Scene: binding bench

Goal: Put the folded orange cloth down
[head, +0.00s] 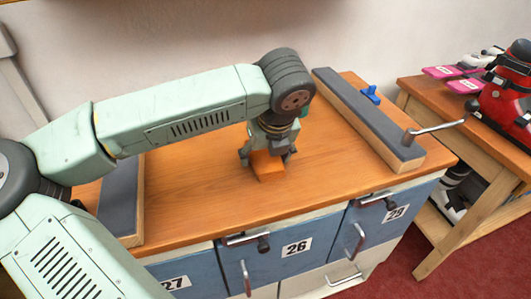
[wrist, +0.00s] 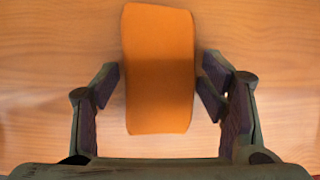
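The folded orange cloth (wrist: 160,70) is a thick block with rounded corners, in the middle of the wrist view. In the head view the cloth (head: 268,167) is below my gripper (head: 267,155), at the wooden bench top, and appears to rest on it. In the wrist view my gripper (wrist: 160,88) has one finger on each side of the cloth. A narrow gap shows at the left finger; the right finger is very close to the cloth's edge, and contact there is hard to tell. The gripper looks open around the cloth. Its upper part is hidden in the head view.
A long dark-topped bar (head: 365,115) with a crank handle lies to the right on the bench (head: 335,180). A similar bar (head: 121,205) lies to the left. A small blue item (head: 371,95) is behind the right bar. Bench wood around the cloth is clear.

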